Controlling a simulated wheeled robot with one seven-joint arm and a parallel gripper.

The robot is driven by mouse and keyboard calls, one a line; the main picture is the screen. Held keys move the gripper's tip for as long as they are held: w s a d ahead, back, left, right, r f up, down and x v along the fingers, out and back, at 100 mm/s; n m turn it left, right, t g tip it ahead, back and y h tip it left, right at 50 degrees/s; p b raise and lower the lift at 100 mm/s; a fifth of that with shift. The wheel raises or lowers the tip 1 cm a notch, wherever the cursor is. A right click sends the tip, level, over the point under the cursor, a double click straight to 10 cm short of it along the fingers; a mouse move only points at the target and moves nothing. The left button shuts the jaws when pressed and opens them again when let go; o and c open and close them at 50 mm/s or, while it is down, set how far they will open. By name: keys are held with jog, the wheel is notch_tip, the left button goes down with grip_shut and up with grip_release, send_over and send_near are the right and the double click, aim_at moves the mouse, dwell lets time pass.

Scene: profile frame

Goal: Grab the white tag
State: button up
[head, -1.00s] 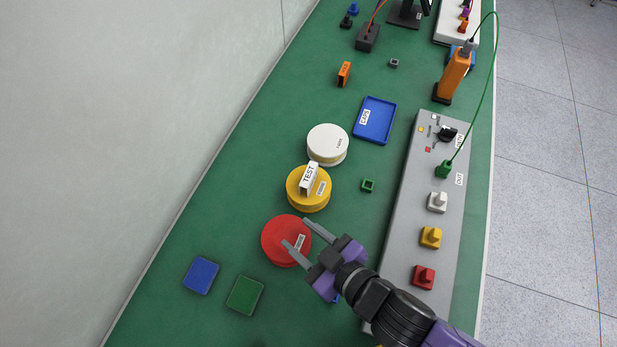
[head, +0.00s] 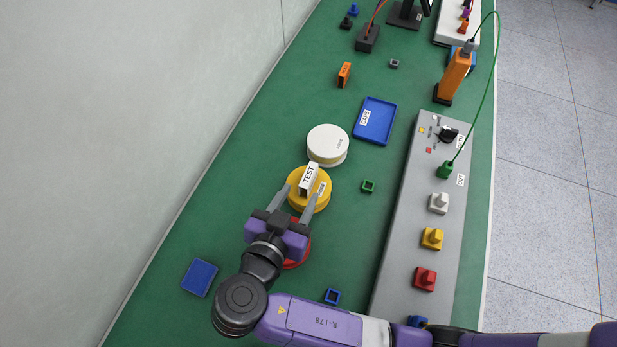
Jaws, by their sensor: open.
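The white tag (head: 309,178), marked TEST, stands upright on top of the yellow round container (head: 311,203). My gripper (head: 299,190) is open, with one finger on each side of the yellow container's near part, just short of the tag. From this view I cannot tell the fingers' height over the container or whether they touch it. The red round container (head: 298,252) is mostly hidden under my gripper.
A white round container (head: 327,145) stands just beyond the yellow one. A blue tray (head: 374,122) and a small green square ring (head: 368,187) lie to the right. A long grey panel (head: 405,215) with coloured plugs runs along the right edge. A blue square (head: 199,277) lies at left.

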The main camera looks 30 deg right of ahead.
aim_at(309, 178)
jog(key=x, duration=0.2)
jog(key=shift+d+f+b, duration=0.1)
jog(key=shift+d+b, duration=0.15)
jog(key=shift+b, duration=0.05)
jog(key=shift+w+b+x, duration=0.25)
jog(key=shift+b+x, duration=0.15)
jog(key=shift+x, duration=2.25)
jog(key=shift+a, duration=0.15)
grip_shut()
